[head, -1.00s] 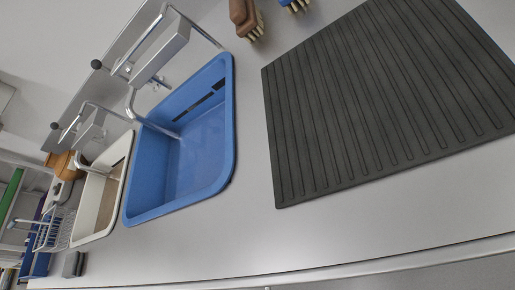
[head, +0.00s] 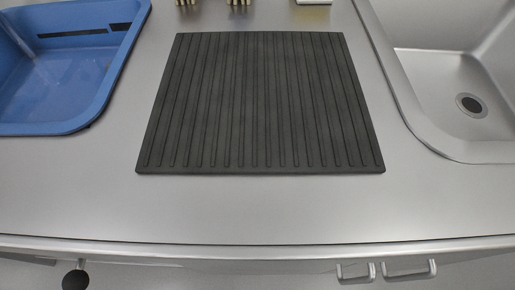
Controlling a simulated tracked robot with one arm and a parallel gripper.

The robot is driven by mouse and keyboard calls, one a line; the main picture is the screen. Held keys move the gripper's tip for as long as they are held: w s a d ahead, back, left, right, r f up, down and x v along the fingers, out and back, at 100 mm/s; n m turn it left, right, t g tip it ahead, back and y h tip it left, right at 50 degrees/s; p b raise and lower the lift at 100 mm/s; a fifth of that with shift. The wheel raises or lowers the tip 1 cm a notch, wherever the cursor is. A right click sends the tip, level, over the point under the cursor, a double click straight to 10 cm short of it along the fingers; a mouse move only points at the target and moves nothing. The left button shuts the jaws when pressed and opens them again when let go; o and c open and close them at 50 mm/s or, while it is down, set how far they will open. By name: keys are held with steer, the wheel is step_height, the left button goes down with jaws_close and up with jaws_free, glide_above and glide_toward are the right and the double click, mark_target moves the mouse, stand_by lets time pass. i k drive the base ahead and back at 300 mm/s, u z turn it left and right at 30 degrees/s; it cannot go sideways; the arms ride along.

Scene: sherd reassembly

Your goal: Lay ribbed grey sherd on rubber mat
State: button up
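The rubber mat (head: 260,105) is dark grey with raised parallel ribs. It lies flat on the metal counter, in the middle of the head view, and its surface is bare. No ribbed grey sherd shows in the view. My gripper is not in the view, so its fingers and anything in them are hidden.
A blue basin (head: 75,95) stands left of the mat. A steel sink (head: 455,85) with a drain is on the right. Brush bristles (head: 238,3) show at the top edge. The counter (head: 250,210) in front of the mat is clear, down to its front edge.

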mark_target(256, 85)
steer(key=k, duration=0.55)
steer(key=u, duration=0.4)
steer(key=i, duration=1.65)
steer(key=z, duration=0.35)
